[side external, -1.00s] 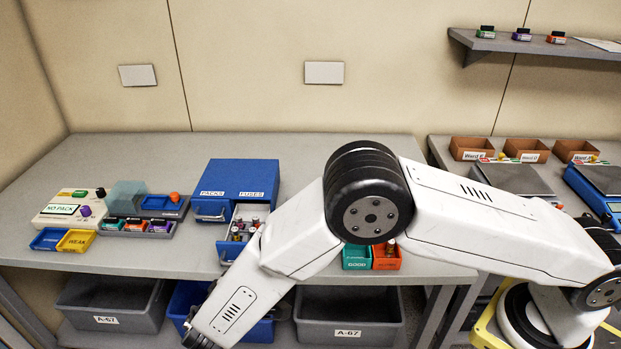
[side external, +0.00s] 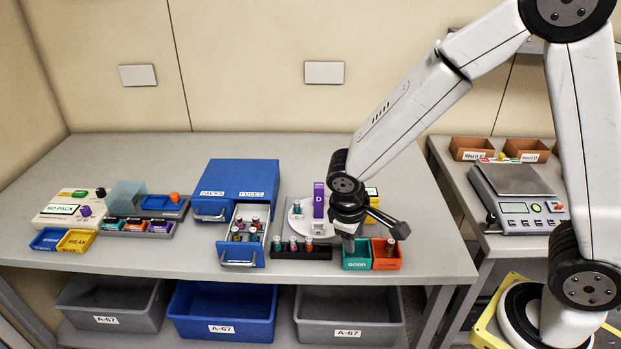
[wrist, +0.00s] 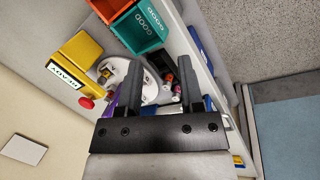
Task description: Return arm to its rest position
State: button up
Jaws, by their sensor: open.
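My gripper (side external: 349,244) hangs over the right part of the left workbench, beside and just above the teal GOOD bin (side external: 357,262). In the wrist view my gripper (wrist: 145,66) has its two dark fingers apart, with nothing held between them. The arm is folded up from the base at the lower right, with its forearm slanting down to the left.
An orange-red bin (side external: 387,257) adjoins the GOOD bin. A black rack (side external: 290,252) holds small cylinders. The blue cabinet (side external: 237,178) has one drawer (side external: 246,240) pulled out. A scale (side external: 522,212) stands on the right bench.

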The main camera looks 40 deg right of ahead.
jog(key=s+d+r+m+t+y, duration=0.2)
jog(key=s+d+r+m, duration=0.1)
jog(key=s+d, duration=0.1)
jog(key=shift+s+d+y, duration=0.15)
jog(key=shift+s+y, duration=0.25)
jog(key=shift+s, duration=0.4)
